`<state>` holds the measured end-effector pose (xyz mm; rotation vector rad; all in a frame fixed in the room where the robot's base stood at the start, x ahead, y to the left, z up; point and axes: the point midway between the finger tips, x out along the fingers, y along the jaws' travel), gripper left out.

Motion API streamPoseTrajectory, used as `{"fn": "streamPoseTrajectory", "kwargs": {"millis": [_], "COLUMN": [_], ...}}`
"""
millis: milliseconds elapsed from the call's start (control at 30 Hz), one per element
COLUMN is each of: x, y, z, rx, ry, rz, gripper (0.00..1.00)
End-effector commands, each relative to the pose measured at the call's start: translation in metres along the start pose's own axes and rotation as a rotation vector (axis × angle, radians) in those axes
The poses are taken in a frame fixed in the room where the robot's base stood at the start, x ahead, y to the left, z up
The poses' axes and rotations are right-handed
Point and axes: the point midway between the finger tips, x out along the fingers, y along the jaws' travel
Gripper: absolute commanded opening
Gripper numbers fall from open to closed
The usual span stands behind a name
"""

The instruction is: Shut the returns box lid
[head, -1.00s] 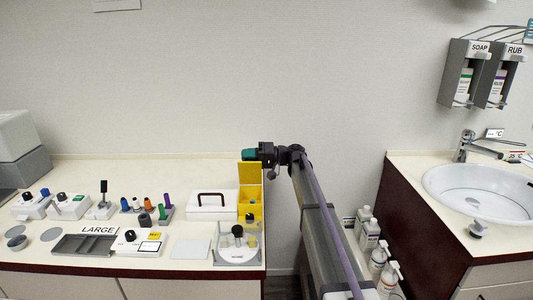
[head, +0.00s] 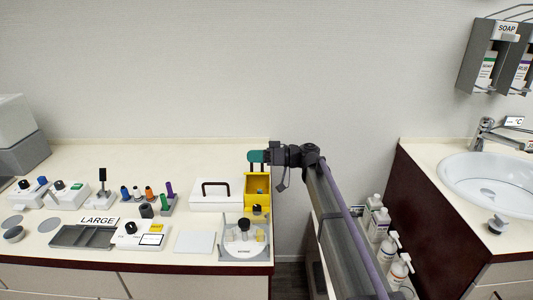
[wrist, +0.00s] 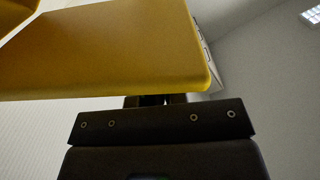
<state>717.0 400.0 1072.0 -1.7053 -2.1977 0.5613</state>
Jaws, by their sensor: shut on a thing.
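The returns box is the yellow box (head: 264,201) at the counter's right end, with small items inside its open front part. Its yellow lid (head: 257,180) stands raised at the back and looks foreshortened. My gripper (head: 258,157), green at its tip, is at the lid's upper edge, reaching in from the right. In the wrist view the lid (wrist: 120,45) fills the upper left as a broad yellow panel right against my gripper (wrist: 160,102). The gripper is shut on the lid; the fingertips and exact contact are mostly hidden.
A white case with a dark handle (head: 216,195) stands just left of the box. A clear-sided device (head: 244,240) stands in front of it. Several small instruments and a grey tray (head: 84,237) fill the counter to the left. Bottles (head: 385,245) stand low on the right, beside a sink (head: 490,180).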

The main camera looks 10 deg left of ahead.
Motion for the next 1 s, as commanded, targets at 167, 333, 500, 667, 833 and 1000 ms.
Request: {"fn": "streamPoseTrajectory", "kwargs": {"millis": [167, 333, 500, 667, 833, 1000], "x": [0.004, 0.0048, 0.0047, 0.0046, 0.0047, 0.0048], "y": [-0.0018, -0.0024, -0.0025, -0.0026, -0.0031, -0.0032], "z": [0.0028, 0.003, 0.0028, 0.0027, 0.0029, 0.003], "rx": [0.0, 0.0, 0.0, 0.001, 0.001, 0.002], "ry": [-0.003, -0.003, -0.003, -0.003, -0.003, -0.003], "rz": [-0.002, -0.004, -0.004, -0.004, -0.005, -0.006], "gripper": [0.0, 0.0, 0.0, 0.2, 0.36, 0.36]}}
